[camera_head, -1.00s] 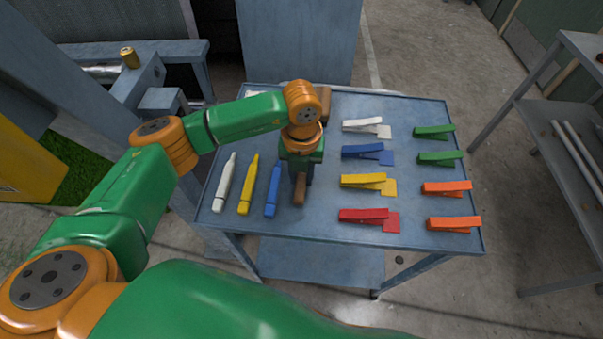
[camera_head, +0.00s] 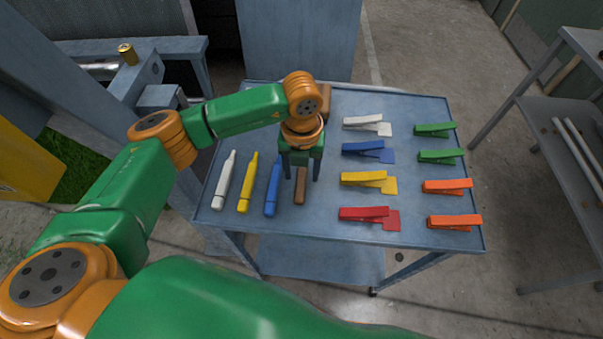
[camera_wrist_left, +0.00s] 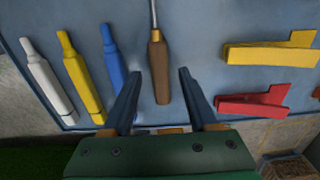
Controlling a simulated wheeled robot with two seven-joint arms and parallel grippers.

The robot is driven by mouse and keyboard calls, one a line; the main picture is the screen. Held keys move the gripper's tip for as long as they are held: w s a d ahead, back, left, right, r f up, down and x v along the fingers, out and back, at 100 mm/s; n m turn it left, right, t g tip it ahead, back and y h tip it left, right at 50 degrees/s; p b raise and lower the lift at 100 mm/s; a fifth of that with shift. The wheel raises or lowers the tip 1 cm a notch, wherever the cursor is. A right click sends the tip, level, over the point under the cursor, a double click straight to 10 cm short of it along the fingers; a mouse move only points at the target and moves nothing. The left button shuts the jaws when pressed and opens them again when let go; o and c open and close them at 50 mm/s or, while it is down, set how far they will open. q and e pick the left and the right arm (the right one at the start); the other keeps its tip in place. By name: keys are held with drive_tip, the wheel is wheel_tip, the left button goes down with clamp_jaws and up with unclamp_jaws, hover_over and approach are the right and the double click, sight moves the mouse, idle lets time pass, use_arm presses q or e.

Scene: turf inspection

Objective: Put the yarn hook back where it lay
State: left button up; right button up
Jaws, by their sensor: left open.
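The yarn hook (camera_head: 300,187) has a brown wooden handle and lies on the blue-grey table (camera_head: 335,222), to the right of the blue marker-like tool. In the left wrist view its handle (camera_wrist_left: 160,88) and thin metal shaft point away from me. My left gripper (camera_head: 302,174) is open above the handle. Its fingers stand apart on either side of the handle, with clear gaps, in the left wrist view (camera_wrist_left: 160,74). In the head view the gripper hides the hook's shaft. My right gripper is not in view.
White (camera_head: 226,182), yellow (camera_head: 248,184) and blue (camera_head: 272,188) pen-shaped tools lie left of the hook. Several coloured clips, such as a red one (camera_head: 364,214) and a yellow one (camera_head: 363,179), lie to the right. A brown block (camera_head: 324,98) is at the back.

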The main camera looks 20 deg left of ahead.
sight(302, 179)
use_arm(q)
wheel_tip(302, 179, up, 10)
drive_tip(key=b, duration=0.1)
drive_tip(key=shift+r, duration=0.15)
